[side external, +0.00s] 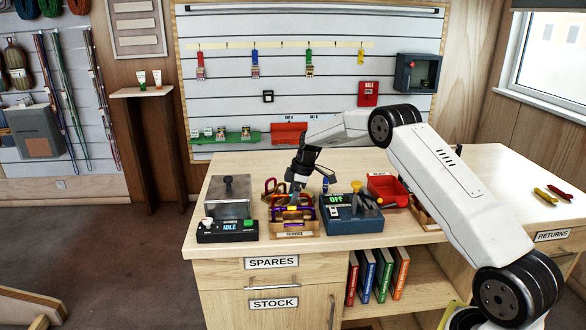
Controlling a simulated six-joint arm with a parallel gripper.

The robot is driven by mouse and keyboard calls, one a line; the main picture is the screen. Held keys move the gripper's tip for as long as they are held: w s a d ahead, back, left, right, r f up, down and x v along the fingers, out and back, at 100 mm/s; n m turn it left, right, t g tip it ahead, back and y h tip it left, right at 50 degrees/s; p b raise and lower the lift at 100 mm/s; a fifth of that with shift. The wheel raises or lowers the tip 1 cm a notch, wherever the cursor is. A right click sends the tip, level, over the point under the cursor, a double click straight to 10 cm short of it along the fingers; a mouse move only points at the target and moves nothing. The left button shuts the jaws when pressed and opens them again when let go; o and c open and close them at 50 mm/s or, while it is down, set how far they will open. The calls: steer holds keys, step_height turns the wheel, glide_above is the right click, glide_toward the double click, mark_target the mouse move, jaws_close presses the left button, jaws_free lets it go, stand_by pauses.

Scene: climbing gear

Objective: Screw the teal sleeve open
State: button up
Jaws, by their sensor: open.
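My gripper (296,193) is dark and points down over the service tray (294,234) on the bench. Its jaws are open. Several coloured carabiners lie in and behind the tray. A purple carabiner (281,216) is just below the gripper, and an orange-red one (270,187) is behind and to the left. A small teal patch shows close by the fingertips, but it is too small to tell whether it is the teal sleeve. I cannot tell whether the fingers are around or beside it.
Behind is a red bin (388,188). The bench's right part (495,185) is mostly clear.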

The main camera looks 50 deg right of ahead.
steer(key=shift+w+d, duration=0.35)
steer(key=shift+d, duration=0.05)
stand_by(0.4)
steer(key=shift+r, duration=1.45)
steer(key=shift+s+a, duration=0.85)
steer(key=shift+a, duration=0.05)
steer(key=shift+f, duration=0.2)
steer(key=shift+w+d+f, duration=0.15)
steer(key=shift+w+f, duration=0.05)
steer(key=shift+f, duration=0.45)
steer(key=shift+w+d+f, duration=0.15)
steer(key=shift+w+f, duration=0.05)
steer(key=shift+f, duration=0.45)
steer(key=shift+w+d, duration=0.5)
steer(key=shift+d, duration=0.05)
stand_by(0.4)
